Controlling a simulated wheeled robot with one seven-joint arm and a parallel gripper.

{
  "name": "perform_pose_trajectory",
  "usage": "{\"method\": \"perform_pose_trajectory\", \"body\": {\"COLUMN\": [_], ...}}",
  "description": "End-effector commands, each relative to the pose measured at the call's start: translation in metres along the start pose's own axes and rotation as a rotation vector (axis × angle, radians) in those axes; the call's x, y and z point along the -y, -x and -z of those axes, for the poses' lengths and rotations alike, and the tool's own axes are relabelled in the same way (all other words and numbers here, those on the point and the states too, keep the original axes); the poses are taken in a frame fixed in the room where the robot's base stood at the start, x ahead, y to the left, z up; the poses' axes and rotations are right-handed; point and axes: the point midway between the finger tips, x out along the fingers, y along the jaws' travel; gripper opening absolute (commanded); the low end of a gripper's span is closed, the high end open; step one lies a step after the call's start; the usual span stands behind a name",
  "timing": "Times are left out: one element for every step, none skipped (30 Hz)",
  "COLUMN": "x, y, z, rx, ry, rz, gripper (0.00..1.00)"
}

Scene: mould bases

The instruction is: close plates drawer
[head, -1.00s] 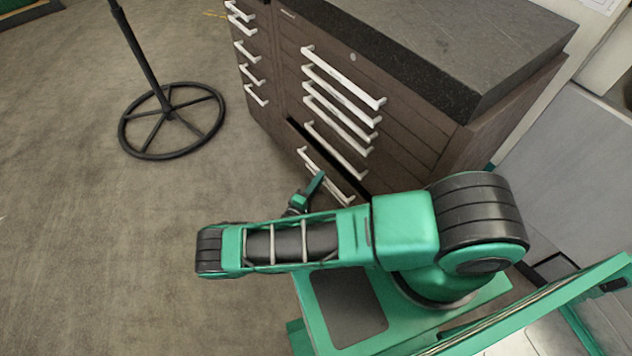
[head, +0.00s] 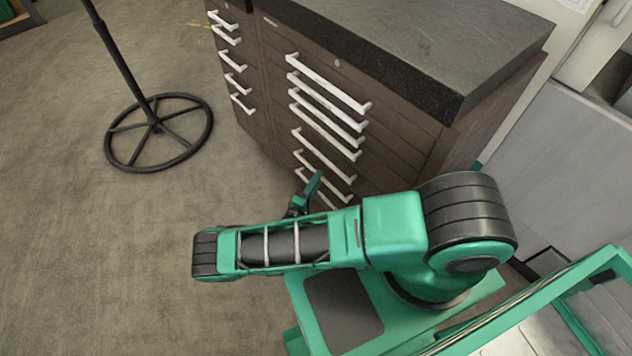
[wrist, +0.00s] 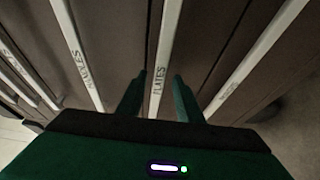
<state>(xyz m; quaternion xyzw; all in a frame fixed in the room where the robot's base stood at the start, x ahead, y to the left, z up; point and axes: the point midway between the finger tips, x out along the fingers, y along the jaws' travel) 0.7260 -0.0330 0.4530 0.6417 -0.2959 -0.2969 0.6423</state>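The drawer handle labelled PLATES (wrist: 164,60) is a pale bar running through the middle of the wrist view. My gripper (wrist: 158,84) is open, with one dark green finger on each side of that bar. Whether the fingers touch the handle or drawer front I cannot tell. In the head view my gripper (head: 307,192) is small and low, beside the lowest visible handle (head: 341,203) of the brown cabinet (head: 405,140). My arm partly hides that handle and the drawer front there. No dark gap shows at the low drawers now.
Other labelled handles lie left (wrist: 78,50) and right (wrist: 255,60) of the PLATES bar. A dark countertop (head: 440,40) tops the cabinet. A black stand with a round wheel-like base (head: 152,122) is on the floor at left. Open floor (head: 90,230) lies at lower left.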

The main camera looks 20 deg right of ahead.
Motion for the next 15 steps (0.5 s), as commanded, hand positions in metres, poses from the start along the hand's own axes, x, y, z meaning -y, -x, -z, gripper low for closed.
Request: {"method": "perform_pose_trajectory", "body": {"x": [0.000,0.001,0.001,0.001,0.001,0.001,0.001,0.001,0.001,0.001,0.001,0.002,0.001,0.001,0.001], "y": [0.006,0.011,0.017,0.022,0.027,0.035,0.041,0.047,0.055,0.060,0.065,0.072,0.077,0.081,0.086], "z": [0.001,0.001,0.001,0.001,0.001,0.001,0.001,0.001,0.001,0.001,0.001,0.001,0.001,0.001,0.001], "rx": [-0.003,-0.003,-0.003,-0.003,-0.003,-0.004,-0.004,-0.003,-0.004,-0.004,-0.002,-0.003,-0.003,-0.003,-0.002], "ry": [0.000,0.000,0.000,0.000,0.000,0.000,0.000,0.000,0.000,0.000,0.001,0.001,0.001,0.001,0.000], "rz": [0.002,0.002,0.002,0.002,0.002,0.003,0.003,0.002,0.002,0.002,0.003,0.003,0.003,0.002,0.002], "gripper": [0.33,0.33,0.33,0.33,0.33,0.33,0.33,0.33,0.33,0.33,0.33,0.33,0.33,0.33,0.33]}}
